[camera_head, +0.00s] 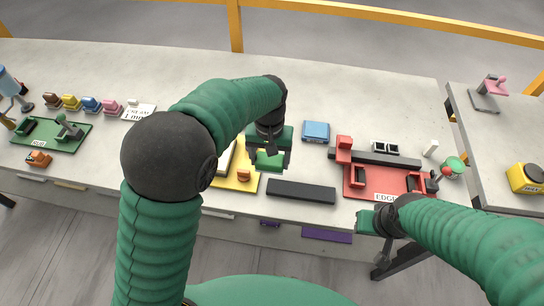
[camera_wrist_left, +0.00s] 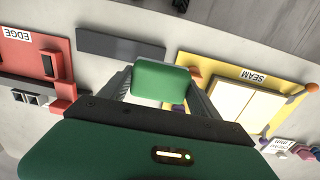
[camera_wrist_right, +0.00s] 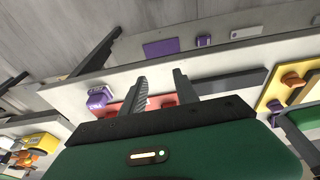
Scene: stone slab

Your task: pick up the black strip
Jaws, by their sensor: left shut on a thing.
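The black strip (camera_head: 300,191) lies flat on the stone slab near its front edge, between the yellow and red boards. It also shows in the left wrist view (camera_wrist_left: 120,44) and, partly behind a finger, in the right wrist view (camera_wrist_right: 232,80). My left gripper (camera_head: 268,158) is shut on a green block (camera_wrist_left: 160,83), up and left of the strip in the head view and apart from it. My right gripper (camera_wrist_right: 162,84) is open and empty. In the head view it is at the slab's front edge, right of the strip.
The red EDGE board (camera_head: 385,183) with a dark bar behind it lies right of the strip. The yellow SEAM board (camera_wrist_left: 262,62) lies left of it. A blue box (camera_head: 315,131) stands behind. Bare slab surrounds the strip. A second slab (camera_head: 480,130) is at far right.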

